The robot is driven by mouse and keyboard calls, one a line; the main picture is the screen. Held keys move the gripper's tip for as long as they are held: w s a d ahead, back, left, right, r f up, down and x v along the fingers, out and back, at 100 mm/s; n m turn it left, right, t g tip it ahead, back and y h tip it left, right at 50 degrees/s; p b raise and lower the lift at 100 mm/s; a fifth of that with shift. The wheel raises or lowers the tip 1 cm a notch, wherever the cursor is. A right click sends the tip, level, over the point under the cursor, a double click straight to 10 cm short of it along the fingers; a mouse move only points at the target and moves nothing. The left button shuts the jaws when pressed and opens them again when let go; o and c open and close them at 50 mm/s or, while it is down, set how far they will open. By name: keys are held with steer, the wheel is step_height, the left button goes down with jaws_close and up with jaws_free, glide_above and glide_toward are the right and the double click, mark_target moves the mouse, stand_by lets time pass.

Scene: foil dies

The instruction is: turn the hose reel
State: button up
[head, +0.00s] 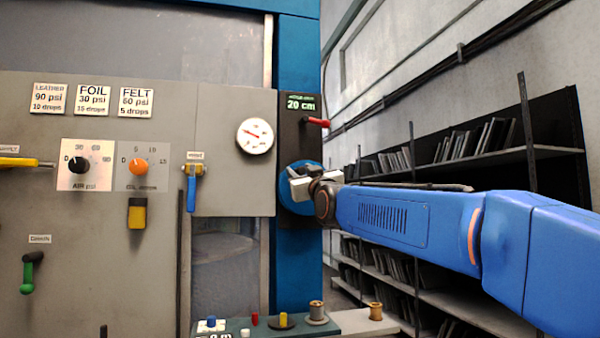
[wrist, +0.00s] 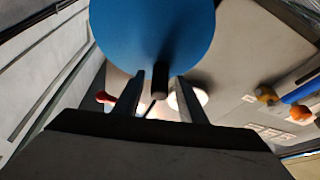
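The hose reel is a blue disc (head: 287,203) on the blue column beside the grey panel, partly hidden by my gripper. It fills the top of the wrist view (wrist: 150,25), where a black peg-like handle (wrist: 160,82) sticks out from it. My gripper (head: 297,183) is in front of the disc in the head view. In the wrist view my gripper (wrist: 168,90) is open, with one finger on each side of the black handle. Gaps show between the handle and both fingers. I cannot tell how far along the handle the fingertips reach.
A red-knobbed lever (head: 318,122) and a "20 cm" display (head: 300,103) are above the reel. A round gauge (head: 254,136) and a blue-handled valve (head: 191,188) are to its left. A bench with spools (head: 317,311) is below, and shelves (head: 470,162) stand behind my arm.

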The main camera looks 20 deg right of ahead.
steer(key=shift+w+r, duration=0.2)
steer(key=shift+w, duration=0.2)
jaws_close()
steer(key=shift+m+h, duration=0.4)
steer(key=shift+m, duration=0.1)
steer(key=d+f+m+g+h, duration=0.1)
steer(key=d+m+g+h, duration=0.2)
steer(key=m, duration=1)
steer(key=d+f+m+g+h, duration=0.2)
steer(key=d+m+h, duration=0.3)
steer(key=m, duration=0.8)
steer(key=shift+d+m+g, duration=0.3)
steer(key=shift+g, duration=0.2)
steer(key=shift+f, duration=0.15)
